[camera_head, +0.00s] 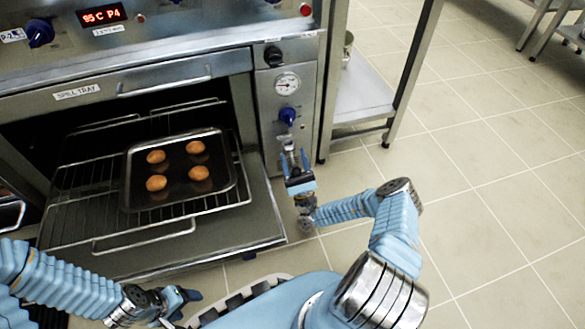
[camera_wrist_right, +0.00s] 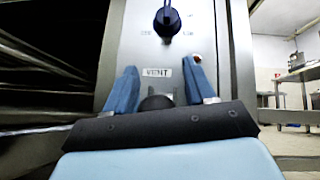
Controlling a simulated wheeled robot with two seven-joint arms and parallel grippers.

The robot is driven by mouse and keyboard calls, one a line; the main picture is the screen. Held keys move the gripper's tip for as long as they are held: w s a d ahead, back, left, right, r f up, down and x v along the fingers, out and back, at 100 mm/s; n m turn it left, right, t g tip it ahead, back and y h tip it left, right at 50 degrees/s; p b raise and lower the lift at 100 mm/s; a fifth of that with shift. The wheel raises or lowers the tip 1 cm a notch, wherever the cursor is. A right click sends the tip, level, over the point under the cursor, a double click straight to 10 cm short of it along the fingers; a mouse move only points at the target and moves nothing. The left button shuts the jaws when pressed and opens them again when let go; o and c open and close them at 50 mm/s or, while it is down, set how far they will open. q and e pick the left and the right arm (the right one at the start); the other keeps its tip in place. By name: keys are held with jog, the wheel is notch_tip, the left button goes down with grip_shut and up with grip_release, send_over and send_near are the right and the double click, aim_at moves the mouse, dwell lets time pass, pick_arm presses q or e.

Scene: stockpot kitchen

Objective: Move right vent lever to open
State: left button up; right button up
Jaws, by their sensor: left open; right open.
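My right gripper (camera_head: 295,157) is open in front of the narrow side panel of the oven. In the right wrist view its two blue fingers (camera_wrist_right: 160,82) stand apart, on either side of a dark rounded knob (camera_wrist_right: 156,103). The knob sits just below a VENT label (camera_wrist_right: 157,72) and may be the vent lever's end; the rest is hidden by the gripper. I cannot tell whether the fingers touch it. A blue dial (camera_wrist_right: 167,20) is above the label; it also shows in the head view (camera_head: 287,115). My left gripper (camera_head: 182,297) is open and empty at the lower left.
The oven door (camera_head: 262,212) is folded down, with a wire rack (camera_head: 75,200) pulled out over it. A dark baking tray (camera_head: 229,192) with several round buns rests on the rack. A gauge (camera_head: 287,83) is above the dial. Tiled floor at the right is free.

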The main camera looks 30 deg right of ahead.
jog(key=s+a+r+p, duration=0.4)
jog(key=s+a+r, duration=0.3)
jog(key=s+r, duration=0.3)
jog(key=shift+s+p, duration=0.3)
jog(key=shift+s, duration=0.25)
jog(key=shift+a, duration=0.1)
